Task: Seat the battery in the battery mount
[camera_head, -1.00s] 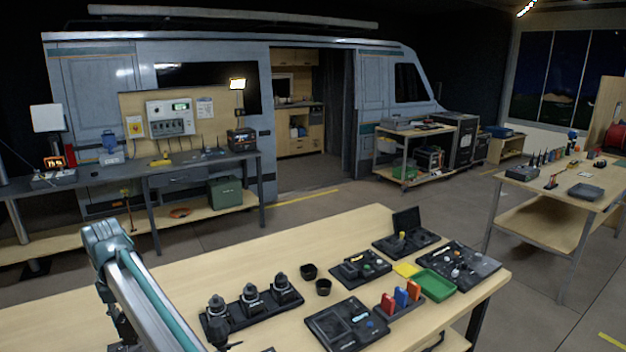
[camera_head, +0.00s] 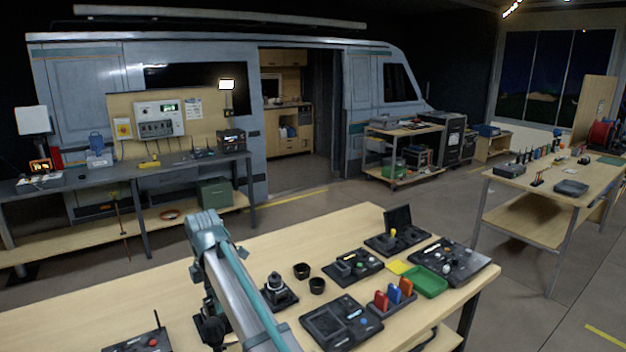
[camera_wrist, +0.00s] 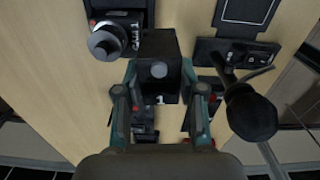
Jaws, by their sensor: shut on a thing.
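In the wrist view my gripper (camera_wrist: 160,88) is shut on a black block (camera_wrist: 160,70), which I take to be the battery. The block has a grey round spot and a white "1" on its face. It sits between the two fingers. In the head view my arm reaches over the front table, and I cannot make out the gripper there. I cannot tell for certain which fixture is the battery mount. A dark fixture (camera_wrist: 232,52) lies to the right of the block in the wrist view, partly covered by a black rounded object (camera_wrist: 250,110).
A black unit with a round knob (camera_wrist: 105,42) is close to the block's left. The front table (camera_head: 215,255) also bears black panels (camera_head: 340,320), two small cups (camera_head: 302,270), a green tray (camera_head: 428,281) and coloured pieces (camera_head: 394,294). The table's far left part is mostly bare.

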